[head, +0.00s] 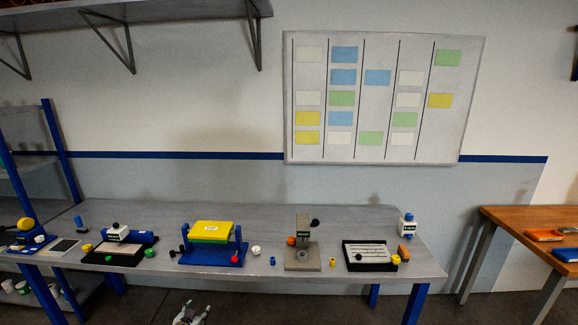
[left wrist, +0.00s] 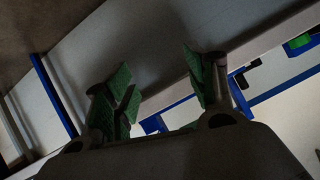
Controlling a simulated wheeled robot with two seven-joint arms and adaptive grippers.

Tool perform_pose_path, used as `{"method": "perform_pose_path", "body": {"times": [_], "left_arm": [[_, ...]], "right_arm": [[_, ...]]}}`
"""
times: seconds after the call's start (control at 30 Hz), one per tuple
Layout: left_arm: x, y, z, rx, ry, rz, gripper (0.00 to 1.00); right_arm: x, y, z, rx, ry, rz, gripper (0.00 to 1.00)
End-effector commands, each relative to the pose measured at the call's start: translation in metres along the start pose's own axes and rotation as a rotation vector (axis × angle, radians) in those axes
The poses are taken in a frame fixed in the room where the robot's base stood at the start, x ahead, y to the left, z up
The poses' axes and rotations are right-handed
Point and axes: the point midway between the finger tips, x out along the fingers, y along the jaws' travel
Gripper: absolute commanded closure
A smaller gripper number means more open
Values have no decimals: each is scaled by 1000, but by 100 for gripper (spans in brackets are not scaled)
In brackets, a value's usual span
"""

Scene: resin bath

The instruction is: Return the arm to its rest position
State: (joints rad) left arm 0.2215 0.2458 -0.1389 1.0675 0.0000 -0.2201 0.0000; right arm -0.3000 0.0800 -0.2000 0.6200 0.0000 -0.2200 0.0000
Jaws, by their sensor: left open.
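My left gripper (head: 190,311) shows at the bottom edge of the head view, low in front of the long grey bench (head: 150,212) and apart from it. In the left wrist view the left gripper (left wrist: 158,78) has its two green-padded fingers spread with nothing between them. Most of the left arm is out of frame. My right gripper is not in view.
The bench carries a yellow-topped blue fixture (head: 212,229), a grey stand (head: 303,255) and a black tray (head: 346,264). A blue-framed rack (head: 62,150) stands left, and an orange-topped table (head: 500,216) right. The floor between bench and table is clear.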

Motion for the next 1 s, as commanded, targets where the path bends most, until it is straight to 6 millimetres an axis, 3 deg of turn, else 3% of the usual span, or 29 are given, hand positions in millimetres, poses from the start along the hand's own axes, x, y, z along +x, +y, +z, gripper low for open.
{"method": "perform_pose_path", "body": {"times": [0.03,0.1,0.47,0.77,1.0], "left_arm": [[-3,10,24,-2,-31,11,44],[-7,21,52,-4,-69,23,44],[-46,77,195,-13,-264,84,44],[-99,122,307,-19,-423,134,44],[-154,156,390,-22,-550,174,44]], "right_arm": [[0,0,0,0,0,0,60],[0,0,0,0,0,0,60],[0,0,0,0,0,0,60],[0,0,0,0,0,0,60],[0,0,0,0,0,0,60]]}}
